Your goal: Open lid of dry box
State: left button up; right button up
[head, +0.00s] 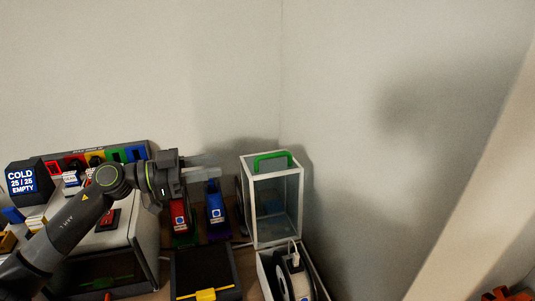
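The dry box (265,273) is a white open-topped box at the lower middle right, with a spool and a white cable inside. Its clear, white-framed lid (274,215) with a green handle (272,161) on top appears to stand upright at the box's back edge. My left gripper (217,166) is left of the lid, its fingers pointing right toward it. The fingers look apart with nothing between them, and no contact with the lid or handle shows. My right gripper is out of view.
Red (179,217) and blue (214,207) items stand below my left gripper. A dark case with a yellow latch (206,294) lies at the front. A grey machine (146,240) and a display block (20,180) are at left. Walls stand close behind and right of the lid.

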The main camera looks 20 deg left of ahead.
aim_at(268, 156)
pick_arm(q)
jog(key=p+x, duration=0.3)
jog(key=x, duration=0.9)
jog(key=shift+r, duration=0.15)
jog(key=shift+p+x, duration=0.35)
jog(key=shift+x, duration=0.45)
grip_shut()
